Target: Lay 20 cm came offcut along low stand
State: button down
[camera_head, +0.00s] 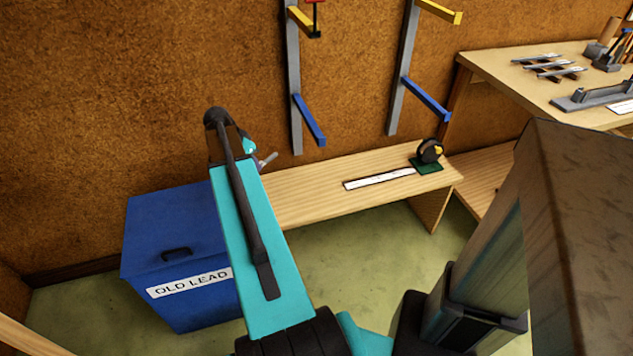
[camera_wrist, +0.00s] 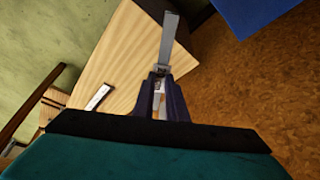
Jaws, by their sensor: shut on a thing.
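The low stand (camera_head: 320,186) is a pale wooden bench against the brown wall, and its top also shows in the wrist view (camera_wrist: 122,52). My gripper (camera_wrist: 160,82) is shut on a grey straight bar, the came offcut (camera_wrist: 168,40), which sticks out beyond the fingertips. The offcut's far end lies across the view of the stand's edge. In the head view a short grey end (camera_head: 267,160) shows beside my arm, over the stand's left part; my arm hides most of the gripper. I cannot tell the offcut's exact height above the stand.
A blue bin (camera_head: 180,230) marked OLD LEAD stands left. Blue rack arms (camera_head: 308,120) jut from the wall above. A workbench (camera_head: 510,70) stands right.

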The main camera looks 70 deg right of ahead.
jog(key=s+d+f+m+g+b, duration=0.1)
jog(key=s+d+f+m, duration=0.2)
jog(key=s, duration=0.6)
jog(key=s+d+f+m+g+y+b, duration=0.1)
jog(key=s+d+f+m, duration=0.2)
jog(key=s+d+f, duration=0.4)
jog(key=s, duration=0.2)
jog(key=shift+s+d+f+m+y, duration=0.2)
jog(key=shift+s+d+m+y, duration=0.1)
jog(key=shift+s+d+m, duration=0.1)
jog(key=shift+w, duration=0.1)
jog(key=shift+f+b, duration=2.25)
jog(key=shift+f, duration=1.95)
jog(key=shift+f, duration=0.3)
jog(key=c, duration=1.7)
grip_release()
jog(key=shift+a+r, duration=0.1)
jog(key=p+v, duration=0.1)
jog(key=v, duration=1.2)
jog(key=shift+w+a+r, duration=0.1)
jog(key=shift+w+r, duration=0.1)
jog(key=shift+r, duration=0.05)
